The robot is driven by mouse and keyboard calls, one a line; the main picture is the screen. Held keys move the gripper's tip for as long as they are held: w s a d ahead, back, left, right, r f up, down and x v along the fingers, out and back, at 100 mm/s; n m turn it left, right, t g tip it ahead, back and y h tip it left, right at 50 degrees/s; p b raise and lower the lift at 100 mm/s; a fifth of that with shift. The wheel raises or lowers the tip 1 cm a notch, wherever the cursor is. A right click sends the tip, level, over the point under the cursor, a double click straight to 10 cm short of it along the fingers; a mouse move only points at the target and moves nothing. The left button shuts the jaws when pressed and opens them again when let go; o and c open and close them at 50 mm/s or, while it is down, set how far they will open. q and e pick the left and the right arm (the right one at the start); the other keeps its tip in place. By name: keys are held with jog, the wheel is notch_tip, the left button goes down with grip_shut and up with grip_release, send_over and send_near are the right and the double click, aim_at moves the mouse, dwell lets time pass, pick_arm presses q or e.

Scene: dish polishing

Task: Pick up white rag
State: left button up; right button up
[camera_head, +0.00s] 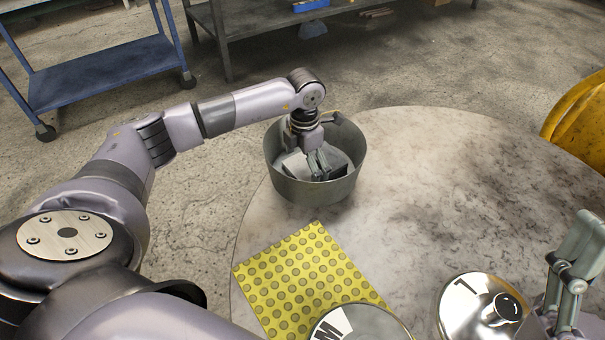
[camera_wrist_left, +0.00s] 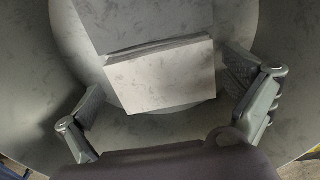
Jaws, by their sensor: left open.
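The white rag (camera_wrist_left: 160,78) looks like a folded, greyish-white block with a light top layer in the left wrist view. It lies inside a grey metal pot (camera_head: 313,192) on the round table, and part of it shows in the head view (camera_head: 295,165). My left gripper (camera_head: 319,166) reaches down into the pot, pointing at the rag. Its fingers are open, one on each side of the rag in the left wrist view, with gaps between. My right gripper (camera_head: 572,275) shows only partly at the right edge, and its opening is unclear.
A yellow dotted cloth (camera_head: 305,277) lies on the round table (camera_head: 425,190). Round metal lids marked M (camera_head: 360,325) and L (camera_head: 470,300) are near the front. A blue cart (camera_head: 100,72) stands behind. The table right of the pot is clear.

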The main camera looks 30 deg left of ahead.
pick_arm(q)
jog(key=shift+c, duration=0.6)
jog(key=c, duration=0.9)
jog(key=shift+o, duration=0.2)
